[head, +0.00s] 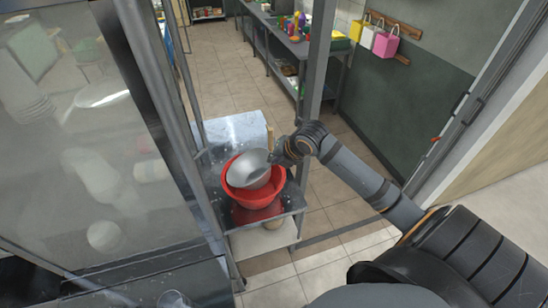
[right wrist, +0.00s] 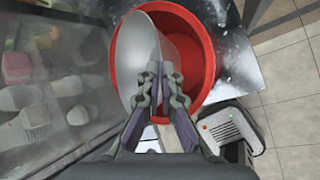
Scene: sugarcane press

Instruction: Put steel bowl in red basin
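The steel bowl (head: 248,169) shows in the head view over the red basin (head: 264,195), covering much of its opening. In the right wrist view the bowl (right wrist: 134,58) is tilted, with its rim running up from between my fingers, and overlaps the left part of the basin (right wrist: 190,52). My right gripper (head: 277,156) is at the bowl's right rim; in the wrist view its fingers (right wrist: 159,72) are closed on that rim. I cannot tell whether the bowl touches the basin floor. My left gripper is not in view.
The basin stands on a small metal stand (head: 292,200) beside a glass-sided cabinet (head: 90,140). Another red item (head: 256,214) is below the basin. A grey device (right wrist: 230,128) is right of the basin in the wrist view. Tiled floor (head: 330,195) lies open to the right.

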